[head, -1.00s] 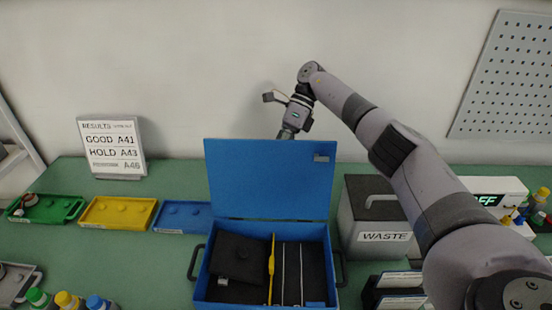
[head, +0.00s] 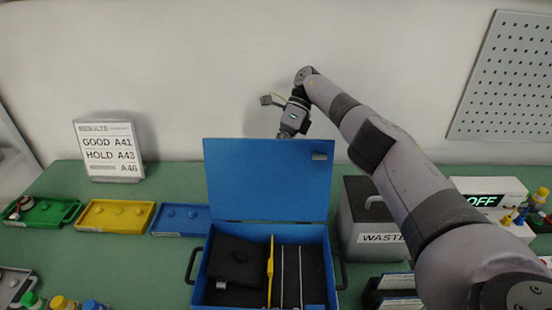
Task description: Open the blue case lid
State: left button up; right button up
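The blue case (head: 208,262) stands on the green bench with its blue lid (head: 266,180) raised, standing about upright at the back. Inside the case are a dark foam block (head: 237,257), a yellow divider strip (head: 270,265) and thin pale rods. My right arm comes in from the right and reaches over behind the lid. Its wrist shows above the lid's top edge, but the fingers are hidden behind the lid, so I cannot tell their state or whether they touch it. My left gripper is not in view.
Green (head: 45,212), yellow (head: 115,214) and blue (head: 181,219) trays lie left of the case. A results sign (head: 110,150) stands behind them. A grey waste bin (head: 372,220) stands close on the right, near a device reading OFF (head: 482,200). A pegboard (head: 505,80) hangs on the wall.

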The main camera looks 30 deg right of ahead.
jog(key=shift+o, duration=1.3)
jog(key=shift+s+a+f+h, duration=0.1)
jog(key=shift+a+f+h, duration=0.1)
jog(key=shift+f, duration=0.35)
jog(key=shift+s+a+f+h, duration=0.1)
jog(key=shift+a+f, duration=0.05)
jog(key=shift+f, duration=0.4)
jog(key=shift+o, duration=1.1)
jog(key=shift+w+r, duration=0.1)
jog(key=shift+w, duration=0.1)
jog(key=shift+d, duration=0.15)
jog(key=shift+r, duration=0.1)
send_near(263, 153)
jog(key=f, duration=0.1)
jog(key=a+f, duration=0.2)
jog(key=f, duration=0.1)
jog(key=shift+s+a, duration=0.2)
jog(key=shift+s, duration=0.1)
